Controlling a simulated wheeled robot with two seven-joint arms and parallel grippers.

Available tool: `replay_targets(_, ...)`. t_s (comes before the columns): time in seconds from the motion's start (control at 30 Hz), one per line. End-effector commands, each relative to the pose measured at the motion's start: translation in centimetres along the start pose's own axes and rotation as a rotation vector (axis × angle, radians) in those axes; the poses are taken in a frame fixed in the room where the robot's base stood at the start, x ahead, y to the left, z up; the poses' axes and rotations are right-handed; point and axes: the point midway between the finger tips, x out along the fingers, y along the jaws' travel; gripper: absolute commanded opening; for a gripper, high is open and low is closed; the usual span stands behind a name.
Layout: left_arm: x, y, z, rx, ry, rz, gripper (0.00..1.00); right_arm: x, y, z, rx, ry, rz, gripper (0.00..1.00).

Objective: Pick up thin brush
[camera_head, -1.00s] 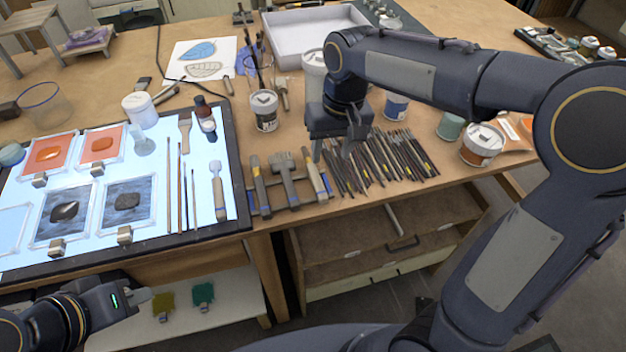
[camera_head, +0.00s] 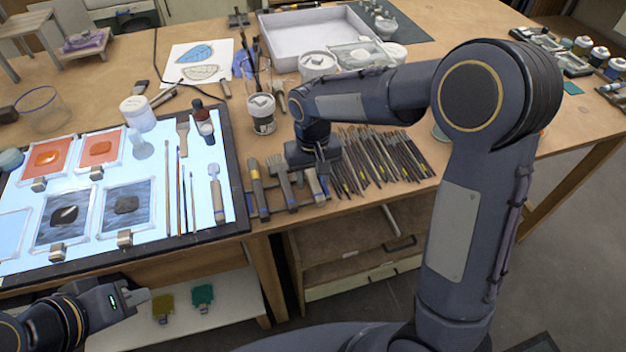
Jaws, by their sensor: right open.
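Several thin brushes lie upright in the picture on the right part of the lit panel; the thinnest brush (camera_head: 192,203) is just left of a wide-handled tool (camera_head: 215,195). Two longer thin sticks, one dark brown (camera_head: 179,195) and one lighter (camera_head: 168,190), lie left of it. My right gripper (camera_head: 321,172) is open, pointing down over the row of tools between the flat brushes and the dark bundle, well right of the thin brush. Its fingertips are partly hard to make out. My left gripper (camera_head: 143,297) is low at the left, in front of the table; its jaw state is unclear.
The black-framed lit panel (camera_head: 238,205) holds orange and grey glass tiles. Flat brushes (camera_head: 279,168) lie on a rack beside it. A bundle of dark tools (camera_head: 385,160) lies to the right. A jar (camera_head: 262,115) with brushes stands behind my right gripper.

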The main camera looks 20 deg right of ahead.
Motion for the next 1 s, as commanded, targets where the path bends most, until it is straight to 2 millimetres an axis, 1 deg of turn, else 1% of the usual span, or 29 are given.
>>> replay_targets(0.13, 0.0, 0.0, 0.0, 0.0, 0.0, 0.0, 0.0, 0.0, 0.0, 0.0, 0.001, 0.0, 0.0, 0.44)
replay_targets(0.47, 0.0, 0.0, 0.0, 0.0, 0.0, 0.0, 0.0, -0.1, 0.0, 0.0, 0.001, 0.0, 0.0, 0.01)
replay_targets(0.8, 0.0, 0.0, 0.0, 0.0, 0.0, 0.0, 0.0, -0.2, 0.0, 0.0, 0.001, 0.001, -0.001, 0.0)
replay_targets(0.87, 0.1, 0.0, 0.0, 0.0, 0.0, 0.0, 0.0, -0.5, 0.0, -0.1, 0.001, 0.001, -0.001, 0.0)
replay_targets(1.0, 0.1, -0.1, 0.1, 0.0, 0.0, 0.0, 0.0, -1.8, 0.0, -0.1, 0.001, 0.004, -0.002, 0.0)
